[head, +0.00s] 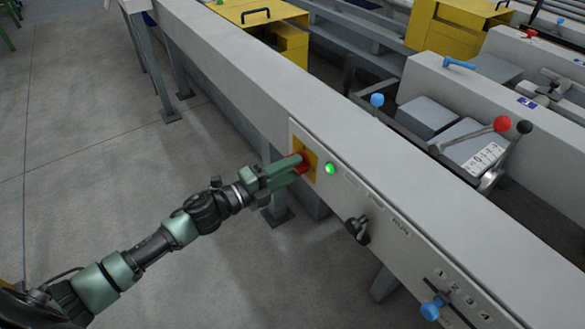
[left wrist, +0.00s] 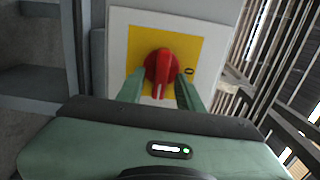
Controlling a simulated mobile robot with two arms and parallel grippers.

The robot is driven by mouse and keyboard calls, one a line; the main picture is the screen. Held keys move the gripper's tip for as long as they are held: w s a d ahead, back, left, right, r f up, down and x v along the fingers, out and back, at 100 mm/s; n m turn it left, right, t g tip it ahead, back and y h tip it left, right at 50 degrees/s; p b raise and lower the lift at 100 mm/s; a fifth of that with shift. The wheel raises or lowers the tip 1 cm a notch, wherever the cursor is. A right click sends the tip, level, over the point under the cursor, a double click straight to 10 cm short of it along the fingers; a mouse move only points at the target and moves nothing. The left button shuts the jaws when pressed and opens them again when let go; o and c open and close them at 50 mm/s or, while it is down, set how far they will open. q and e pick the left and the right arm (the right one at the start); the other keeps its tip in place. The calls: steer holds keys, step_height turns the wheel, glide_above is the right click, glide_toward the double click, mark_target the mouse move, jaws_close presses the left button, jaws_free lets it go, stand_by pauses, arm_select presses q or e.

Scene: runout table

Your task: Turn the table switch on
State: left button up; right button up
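The table switch is a red rotary knob (left wrist: 162,66) on a yellow plate, set in the side of the long grey table. A white line on the knob points toward the bottom of the left wrist view, and a 0 mark is on the plate to its right. In the head view the fingers partly hide the knob. A green lamp (head: 330,168) beside the plate is lit. My right gripper is not in view.
Along the same table side are a black knob (head: 357,229) and a blue-knobbed selector (head: 432,308) with numbers. A lever with a red ball (head: 502,123) stands beyond the table. Yellow boxes (head: 455,27) are at the back. The floor at left is clear.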

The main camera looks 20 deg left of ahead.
arm_select(q)
steer(key=v, duration=0.7)
steer(key=shift+s+a, duration=0.1)
steer(key=shift+s, duration=0.05)
